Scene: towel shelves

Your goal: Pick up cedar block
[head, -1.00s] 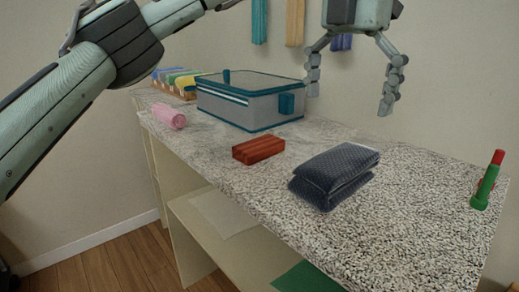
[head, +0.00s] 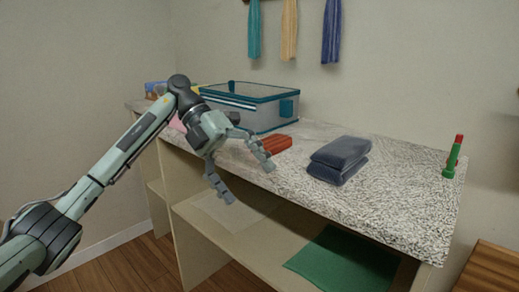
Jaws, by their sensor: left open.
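The cedar block is a reddish-brown wooden block (head: 276,143) lying on the speckled countertop (head: 392,205), left of the folded dark towel. Part of its left side is hidden behind my gripper. My left gripper (head: 251,184) is open and empty at the counter's front edge, in front of the block. One finger overlaps the block's near side in the picture; I cannot tell whether it touches. The other finger hangs lower, in front of the counter edge. My right gripper is not in view.
A folded dark blue towel (head: 339,160) lies right of the block. A grey-teal bin (head: 262,115) stands behind it. A green and red bottle-like object (head: 453,157) stands at the right end. A green cloth (head: 343,262) lies on the lower shelf. Towels hang on the wall.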

